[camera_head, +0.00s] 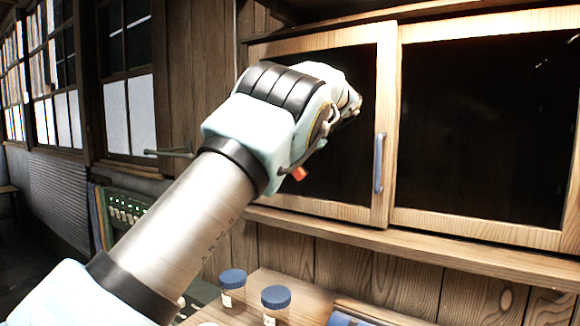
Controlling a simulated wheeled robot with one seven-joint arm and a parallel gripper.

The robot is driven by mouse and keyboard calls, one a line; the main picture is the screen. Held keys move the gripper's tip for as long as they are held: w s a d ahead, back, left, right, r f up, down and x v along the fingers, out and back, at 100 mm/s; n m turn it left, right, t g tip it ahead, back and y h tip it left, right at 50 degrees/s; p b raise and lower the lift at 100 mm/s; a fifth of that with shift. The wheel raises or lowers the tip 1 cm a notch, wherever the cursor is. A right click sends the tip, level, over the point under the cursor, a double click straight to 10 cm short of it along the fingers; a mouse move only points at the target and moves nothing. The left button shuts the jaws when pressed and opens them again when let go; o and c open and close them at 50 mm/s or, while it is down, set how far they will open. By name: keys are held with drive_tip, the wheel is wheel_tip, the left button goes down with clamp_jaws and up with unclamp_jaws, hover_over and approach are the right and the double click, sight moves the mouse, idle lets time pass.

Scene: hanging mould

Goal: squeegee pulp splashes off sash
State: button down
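The sash (387,120) is a wooden-framed sliding window with two dark panes and a blue upright handle (378,162) on its middle stile. A few faint pale marks (543,65) show near the top right of the right pane (485,130); I cannot tell whether they are splashes or reflections. My arm reaches up in front of the left pane (335,190). My gripper (350,103) is mostly hidden behind my wrist, so its fingers and anything in them cannot be made out. A small orange piece (299,174) shows below my wrist. No squeegee is clearly visible.
A wooden ledge (440,245) runs under the sash. Below it, two blue-lidded jars (233,279) (276,297) stand on a wooden table (310,300), beside a blue item (345,319) at the bottom edge. A green perforated crate (125,208) is at left.

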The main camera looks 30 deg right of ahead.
drive_tip(key=shift+s+a+f+b, duration=0.1)
drive_tip(key=shift+s+a+b, duration=0.4)
drive_tip(key=shift+a+b, duration=0.55)
drive_tip(key=shift+s+a+f+b, duration=0.1)
drive_tip(key=shift+s+a+b, duration=0.5)
drive_tip(key=shift+b, duration=0.75)
drive_tip(key=shift+s+a+r+b, duration=0.1)
drive_tip(key=shift+a+r+b, duration=0.15)
drive_tip(key=shift+a, duration=0.3)
drive_tip(key=shift+f, duration=0.1)
drive_tip(key=a+b, duration=0.1)
drive_tip(key=s+a+b, duration=0.1)
drive_tip(key=shift+s+a+b, duration=0.2)
drive_tip(key=shift+a+b, duration=0.1)
drive_tip(key=shift+b, duration=0.1)
